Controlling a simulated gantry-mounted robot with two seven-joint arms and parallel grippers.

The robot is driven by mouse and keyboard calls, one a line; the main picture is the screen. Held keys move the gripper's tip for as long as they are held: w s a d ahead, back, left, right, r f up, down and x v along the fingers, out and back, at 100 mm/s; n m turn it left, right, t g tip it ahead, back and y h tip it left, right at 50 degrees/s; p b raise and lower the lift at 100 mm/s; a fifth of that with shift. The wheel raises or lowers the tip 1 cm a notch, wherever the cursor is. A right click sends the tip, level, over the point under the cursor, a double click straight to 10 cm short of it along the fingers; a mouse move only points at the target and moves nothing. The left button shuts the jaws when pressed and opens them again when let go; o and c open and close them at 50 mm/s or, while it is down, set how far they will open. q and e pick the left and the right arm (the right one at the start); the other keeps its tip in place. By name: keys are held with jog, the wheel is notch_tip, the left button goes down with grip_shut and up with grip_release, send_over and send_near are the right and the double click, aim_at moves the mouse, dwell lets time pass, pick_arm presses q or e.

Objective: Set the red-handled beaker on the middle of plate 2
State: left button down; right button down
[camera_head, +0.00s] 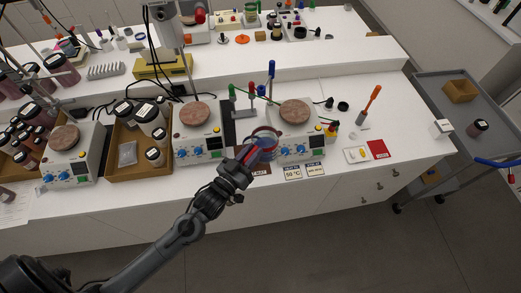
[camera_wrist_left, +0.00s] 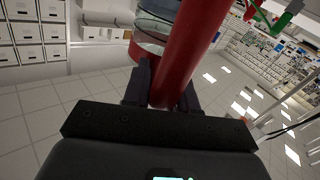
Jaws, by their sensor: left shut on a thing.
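My left gripper (camera_head: 250,158) is shut on the red handle of the beaker (camera_head: 266,139), at the front of the bench between two hot plates. In the left wrist view the red handle (camera_wrist_left: 188,50) stands between the fingers (camera_wrist_left: 165,92), with the clear glass beaker (camera_wrist_left: 153,28) just behind it. The round brown plate tops are a left one (camera_head: 65,138), a middle one (camera_head: 194,114) and a right one (camera_head: 297,112). The beaker overlaps the left front of the right hot plate in the picture. I cannot read which is plate 2. My right gripper is not in view.
A wooden tray of jars (camera_head: 140,168) stands between the left and middle hot plates. A rack with green, red and blue tools (camera_head: 247,103) stands behind the beaker. An orange-handled tool (camera_head: 371,104) and a red card (camera_head: 378,149) lie to the right. The bench's right end is fairly clear.

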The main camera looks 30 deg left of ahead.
pick_arm(q)
jog(key=s+a+p, duration=0.8)
jog(key=s+a, duration=0.8)
jog(key=a, duration=0.3)
jog(key=shift+s+a, duration=0.4)
dwell(0.6)
jog(key=shift+r, duration=0.1)
jog(key=w+a+b, duration=1.2)
jog(key=w+a, duration=0.7)
jog(key=w, duration=0.4)
jog(key=shift+a, duration=0.4)
dwell(0.9)
